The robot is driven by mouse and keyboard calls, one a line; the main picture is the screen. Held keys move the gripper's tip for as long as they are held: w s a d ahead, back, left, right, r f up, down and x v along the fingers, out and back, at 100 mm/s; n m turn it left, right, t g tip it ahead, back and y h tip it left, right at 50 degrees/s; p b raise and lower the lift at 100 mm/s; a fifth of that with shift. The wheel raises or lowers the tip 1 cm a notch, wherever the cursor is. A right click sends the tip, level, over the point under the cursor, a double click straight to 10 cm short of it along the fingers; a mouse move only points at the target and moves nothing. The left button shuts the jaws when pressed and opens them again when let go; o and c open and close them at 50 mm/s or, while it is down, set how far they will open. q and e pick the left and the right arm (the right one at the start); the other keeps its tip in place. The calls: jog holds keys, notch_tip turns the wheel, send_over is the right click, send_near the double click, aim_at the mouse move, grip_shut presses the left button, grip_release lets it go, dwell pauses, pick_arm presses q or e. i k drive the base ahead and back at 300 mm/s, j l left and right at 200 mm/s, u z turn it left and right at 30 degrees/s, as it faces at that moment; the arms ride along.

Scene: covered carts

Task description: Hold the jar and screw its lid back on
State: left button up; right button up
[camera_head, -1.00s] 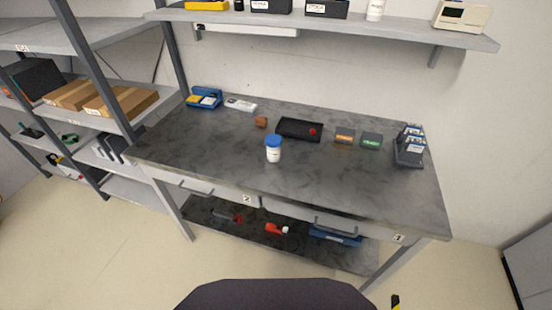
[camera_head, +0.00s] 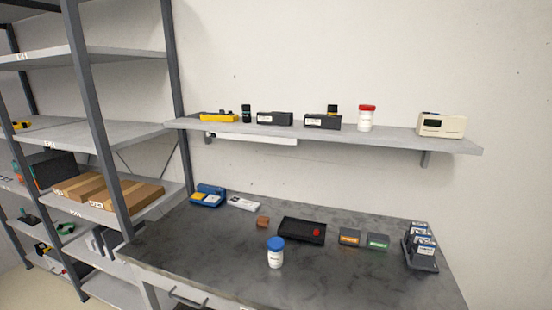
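A white jar (camera_head: 275,259) with a blue lid (camera_head: 275,243) on its top stands upright on the grey workbench (camera_head: 209,250), near its front edge. I cannot tell whether that lid is screwed tight. Another white jar (camera_head: 366,121) with a red lid (camera_head: 367,108) stands on the wall shelf. Neither of my grippers shows in the head view.
A black tray (camera_head: 292,237) with a small red item (camera_head: 316,232) lies behind the jar. A brown block (camera_head: 263,221), orange box (camera_head: 349,238), green box (camera_head: 378,241) and dark rack (camera_head: 421,257) stand nearby. A shelving unit (camera_head: 92,130) stands left. The bench front-left is clear.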

aim_at(275, 260)
jog(key=i+j+z, duration=0.1)
jog(key=j+z, duration=0.3)
jog(key=j, duration=0.15)
jog(key=j+z, duration=0.4)
jog(key=k+j+z, duration=0.1)
jog(key=j+z, duration=0.3)
jog(key=j, duration=0.2)
